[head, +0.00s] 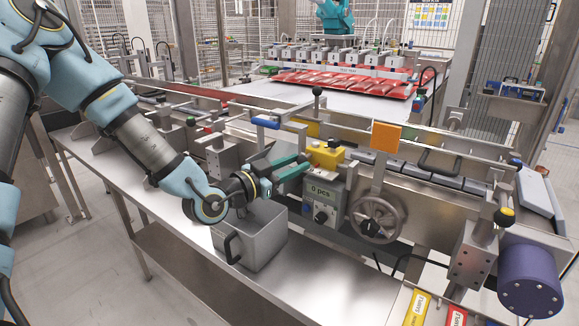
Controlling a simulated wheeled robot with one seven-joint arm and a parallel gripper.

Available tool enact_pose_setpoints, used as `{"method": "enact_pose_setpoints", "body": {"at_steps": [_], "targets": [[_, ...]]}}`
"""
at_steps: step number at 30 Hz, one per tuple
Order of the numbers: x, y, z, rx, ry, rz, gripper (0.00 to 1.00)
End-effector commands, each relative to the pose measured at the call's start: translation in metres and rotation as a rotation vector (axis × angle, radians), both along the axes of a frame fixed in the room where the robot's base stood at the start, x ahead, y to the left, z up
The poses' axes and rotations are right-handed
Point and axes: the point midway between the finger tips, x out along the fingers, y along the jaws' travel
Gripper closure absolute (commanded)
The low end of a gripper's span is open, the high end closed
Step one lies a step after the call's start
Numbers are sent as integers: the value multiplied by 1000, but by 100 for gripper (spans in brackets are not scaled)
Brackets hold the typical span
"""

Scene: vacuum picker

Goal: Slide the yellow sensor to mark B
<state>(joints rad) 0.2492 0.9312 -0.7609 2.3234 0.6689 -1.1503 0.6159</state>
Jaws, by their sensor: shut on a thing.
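The yellow sensor (328,156) is a small yellow block with a dark knob, on the conveyor's near rail, just above the grey counter box. My gripper (308,166) reaches in from the left with its green fingers, and their tips are shut on the sensor's left side. The fingertips partly cover that side. No lettering for mark B can be made out on the rail in this view.
A grey counter box (322,203) reading "0 pcs" and a handwheel (376,217) sit below the rail. An orange plate (385,137) stands to the right. A metal bin (262,240) is below my gripper. A blue-handled lever (266,122) is behind it.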

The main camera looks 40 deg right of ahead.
Motion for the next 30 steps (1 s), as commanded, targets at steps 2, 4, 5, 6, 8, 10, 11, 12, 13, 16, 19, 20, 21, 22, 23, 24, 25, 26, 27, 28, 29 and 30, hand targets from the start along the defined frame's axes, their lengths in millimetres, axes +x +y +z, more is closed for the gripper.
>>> {"method": "enact_pose_setpoints", "body": {"at_steps": [2, 4, 5, 6, 8, 10, 11, 12, 13, 16, 19, 20, 21, 22, 23, 24, 25, 26, 27, 28, 29, 30], "targets": [[1, 0, 0, 2, 0, 0, 100], [1, 0, 0, 2, 0, 1, 64], [1, 1, 0, 2, 0, 1, 60], [1, 1, 0, 2, 0, 1, 56], [1, 1, 0, 2, 0, 1, 49], [1, 0, 0, 2, 0, 1, 41], [1, 0, 0, 2, 0, 1, 38], [1, 0, 0, 2, 0, 1, 36], [1, 0, 0, 2, 0, 1, 36], [1, 0, 0, 1, 0, 1, 36], [1, 1, 0, 2, 0, 2, 36], [1, 2, 0, 2, 0, 2, 36], [1, 5, -1, 2, -1, 2, 36], [1, 7, -1, 2, -1, 2, 36], [1, 11, -1, 2, -1, 2, 36], [1, 16, -2, 1, -1, 3, 36], [1, 21, -2, 1, -1, 3, 36], [0, 27, -3, 2, -1, 5, 36], [0, 34, -3, 2, -2, 4, 36], [-1, 41, -3, 3, -1, 4, 36], [0, 47, -3, 2, -1, 5, 36], [-2, 56, -3, 2, -1, 5, 36]]}}
